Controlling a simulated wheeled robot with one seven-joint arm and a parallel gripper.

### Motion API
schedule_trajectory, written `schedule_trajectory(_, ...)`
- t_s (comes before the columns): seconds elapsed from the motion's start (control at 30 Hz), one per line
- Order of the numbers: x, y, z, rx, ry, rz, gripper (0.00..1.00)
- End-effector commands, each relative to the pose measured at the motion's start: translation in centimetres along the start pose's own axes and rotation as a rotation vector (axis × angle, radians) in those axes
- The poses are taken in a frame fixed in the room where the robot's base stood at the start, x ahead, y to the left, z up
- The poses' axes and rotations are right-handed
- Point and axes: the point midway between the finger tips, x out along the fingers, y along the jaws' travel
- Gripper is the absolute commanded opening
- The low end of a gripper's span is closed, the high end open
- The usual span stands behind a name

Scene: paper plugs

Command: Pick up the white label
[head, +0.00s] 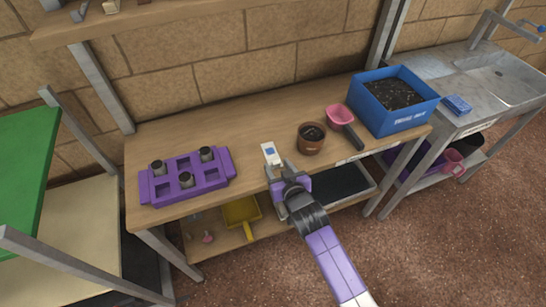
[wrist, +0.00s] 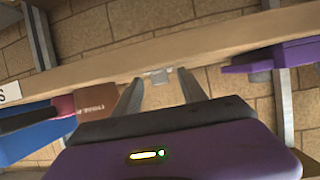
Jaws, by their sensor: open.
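The white label (head: 269,149) is a small white piece with a blue mark near the front edge of the wooden bench in the head view. My gripper (head: 274,171) is at the bench's front edge, just on the near side of the label. In the wrist view my gripper (wrist: 159,82) has its two grey fingers spread apart. A small pale piece (wrist: 158,76), seemingly the label, shows between the fingertips at the bench edge. I cannot tell whether the fingers touch it. Nothing is clearly held.
A purple tray (head: 190,194) with dark plugs stands left on the bench (head: 240,135). A brown pot (head: 311,145), a pink scoop (head: 338,113) and a blue soil box (head: 395,122) stand right of the label. A lower shelf holds a yellow dustpan (head: 240,213).

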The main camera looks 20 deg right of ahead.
Motion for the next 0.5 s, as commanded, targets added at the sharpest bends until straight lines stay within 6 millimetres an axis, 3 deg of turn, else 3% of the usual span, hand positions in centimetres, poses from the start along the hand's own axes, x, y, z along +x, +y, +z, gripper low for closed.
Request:
schedule_trajectory(0.2, 0.03, -0.02, 0.03, 0.000, 0.000, 0.000, 0.49)
schedule_trajectory(0.43, 0.02, -0.02, 0.04, -0.001, 0.000, 0.000, 0.04)
schedule_trajectory(0.5, 0.01, -0.02, 0.04, -0.001, 0.000, 0.000, 0.02)
